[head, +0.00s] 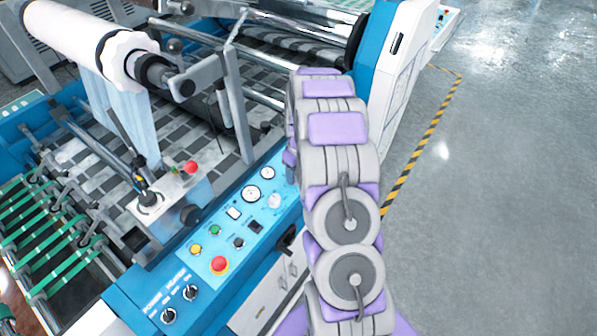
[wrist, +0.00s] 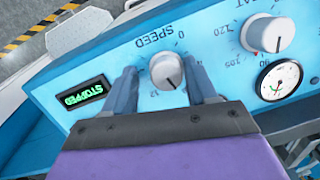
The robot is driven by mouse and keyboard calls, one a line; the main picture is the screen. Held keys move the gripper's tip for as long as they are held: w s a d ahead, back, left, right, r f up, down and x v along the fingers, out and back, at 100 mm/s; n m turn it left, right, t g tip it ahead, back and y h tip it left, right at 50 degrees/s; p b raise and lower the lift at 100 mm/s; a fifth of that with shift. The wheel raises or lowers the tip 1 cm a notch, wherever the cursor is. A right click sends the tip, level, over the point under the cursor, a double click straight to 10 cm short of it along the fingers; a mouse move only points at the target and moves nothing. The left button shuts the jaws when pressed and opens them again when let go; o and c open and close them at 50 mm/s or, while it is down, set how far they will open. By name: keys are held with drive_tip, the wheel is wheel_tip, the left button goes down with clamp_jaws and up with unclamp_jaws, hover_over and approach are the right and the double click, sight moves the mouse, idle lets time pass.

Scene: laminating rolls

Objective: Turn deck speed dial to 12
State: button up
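The speed dial (wrist: 166,71) is a round whitish knob on a light blue panel in the wrist view, beneath the word SPEED. The lettering appears upside down. A dark pointer line on the knob points to the lower right of the picture; the printed 12 is at its lower left and the 0 at its upper right. My gripper (wrist: 162,67) is open, with one blue-grey finger on each side of the dial. A gap shows between the left finger and the knob; contact at the right finger is unclear. In the head view my arm hides gripper and dial.
A green STOPPED display (wrist: 82,95) is left of the dial. A second knob (wrist: 267,33) and a gauge (wrist: 280,79) are on its right. The head view shows a control panel with a red button (head: 219,265) and a large roll (head: 85,40). Clear floor (head: 500,200) lies right.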

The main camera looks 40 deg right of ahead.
drive_tip(key=shift+a+r, duration=0.15)
drive_tip(key=shift+a, duration=0.7)
drive_tip(key=shift+c, duration=1.4)
drive_tip(key=shift+w, duration=0.1)
drive_tip(key=shift+c, duration=0.9)
drive_tip(key=shift+d, duration=0.7)
drive_tip(key=c, duration=0.4)
drive_tip(key=shift+a, duration=0.3)
drive_tip(key=shift+c, duration=0.5)
drive_tip(key=shift+d, duration=0.15)
drive_tip(key=o, duration=1)
drive_tip(key=shift+o, duration=0.2)
